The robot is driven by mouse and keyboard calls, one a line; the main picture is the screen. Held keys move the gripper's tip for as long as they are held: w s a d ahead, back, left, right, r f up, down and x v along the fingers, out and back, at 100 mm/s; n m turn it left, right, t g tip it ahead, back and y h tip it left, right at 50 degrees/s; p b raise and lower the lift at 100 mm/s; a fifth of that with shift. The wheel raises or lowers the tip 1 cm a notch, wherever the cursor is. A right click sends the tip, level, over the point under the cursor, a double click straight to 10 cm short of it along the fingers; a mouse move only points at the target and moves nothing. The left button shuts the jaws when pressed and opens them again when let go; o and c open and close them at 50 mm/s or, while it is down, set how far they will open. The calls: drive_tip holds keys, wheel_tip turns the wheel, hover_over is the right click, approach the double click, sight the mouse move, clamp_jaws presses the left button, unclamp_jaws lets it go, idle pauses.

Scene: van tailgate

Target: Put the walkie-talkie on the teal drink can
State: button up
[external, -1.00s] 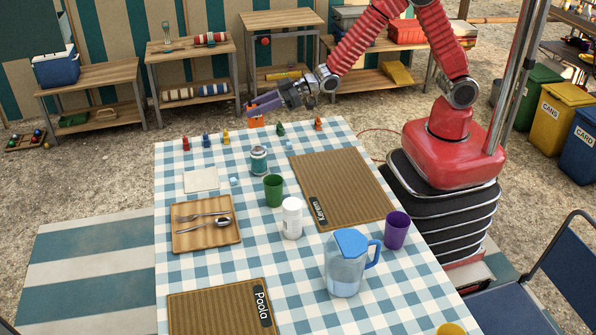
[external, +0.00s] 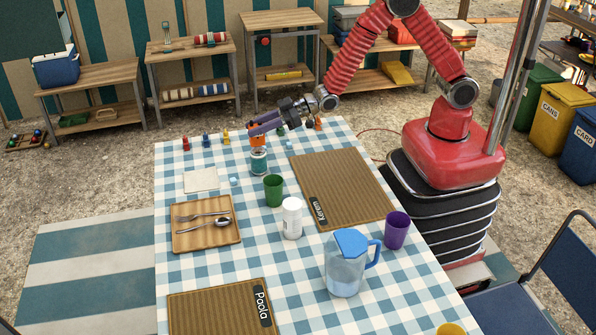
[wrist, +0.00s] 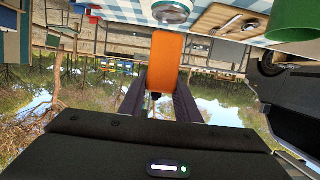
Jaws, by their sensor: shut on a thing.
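The orange walkie-talkie (external: 257,142) is held between the purple-grey fingers of my gripper (external: 253,131), which is shut on it. In the external view it appears directly above the teal drink can (external: 259,163), which stands upright on the checked tablecloth. I cannot tell whether the two touch. In the wrist view the walkie-talkie (wrist: 167,58) sits between the fingertips (wrist: 158,85). The round top of the can (wrist: 172,12) shows just beyond its end, at the upper edge.
A green cup (external: 274,190) and a white bottle (external: 292,218) stand nearer the camera than the can. A napkin (external: 201,180) and a cutlery board (external: 206,240) lie to the left. Small coloured figures, including a blue one (external: 206,141), stand along the far edge.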

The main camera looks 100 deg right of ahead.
drive_tip(key=shift+f, duration=1.1)
drive_tip(key=shift+f, duration=0.1)
drive_tip(key=o, duration=1.1)
drive_tip(key=shift+o, duration=0.2)
drive_tip(key=shift+s+r, duration=0.25)
drive_tip(key=shift+s, duration=0.1)
drive_tip(key=v, duration=1.1)
drive_tip(key=shift+s+r, duration=0.1)
drive_tip(key=shift+r, duration=0.05)
